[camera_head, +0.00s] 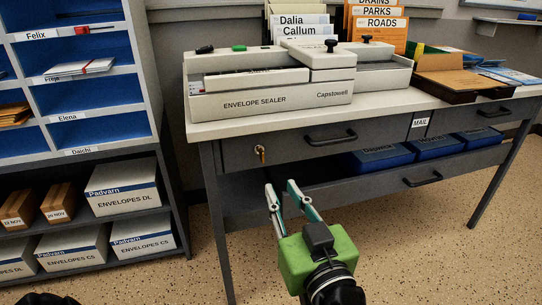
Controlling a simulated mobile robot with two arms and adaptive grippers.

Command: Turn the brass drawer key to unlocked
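The small brass drawer key (261,153) sits in the lock on the left part of the grey upper drawer (290,145) under the desk top. Its exact turn angle is too small to tell. The drawer looks shut.
An envelope sealer (240,104) stands on the desk top (400,107). A black drawer handle (330,138) is right of the key. A lower drawer (380,187) and blue boxes (437,146) are beneath. A shelf unit (160,120) stands left. Speckled floor in front is clear.

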